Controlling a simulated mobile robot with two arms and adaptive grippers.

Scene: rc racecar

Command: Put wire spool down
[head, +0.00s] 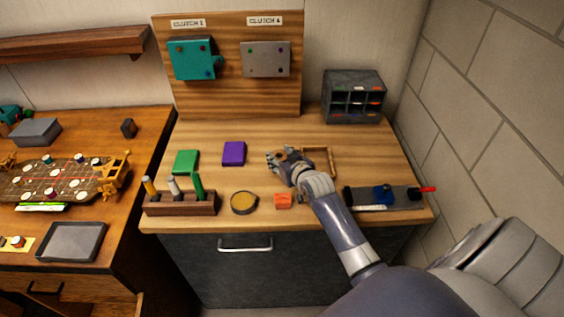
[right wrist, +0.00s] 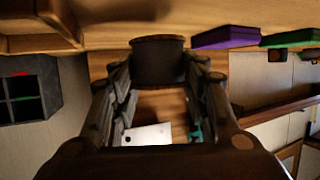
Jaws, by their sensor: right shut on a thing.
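My right gripper (head: 283,162) is over the middle of the wooden workbench (head: 220,220), left of a small wooden frame. Its fingers, which also show in the right wrist view (right wrist: 158,90), are closed around the sides of the wire spool. The spool (right wrist: 158,65) is a short dark cylinder with a brown rim, and in the head view only a small brownish part (head: 284,154) shows between the fingers. It is close to the bench surface; I cannot tell whether it touches. My left gripper is out of view.
The wooden frame (head: 331,160) is close on the right. A purple box (head: 234,153) and a green box (head: 186,162) lie left. A dark organizer (head: 354,96) stands behind right.

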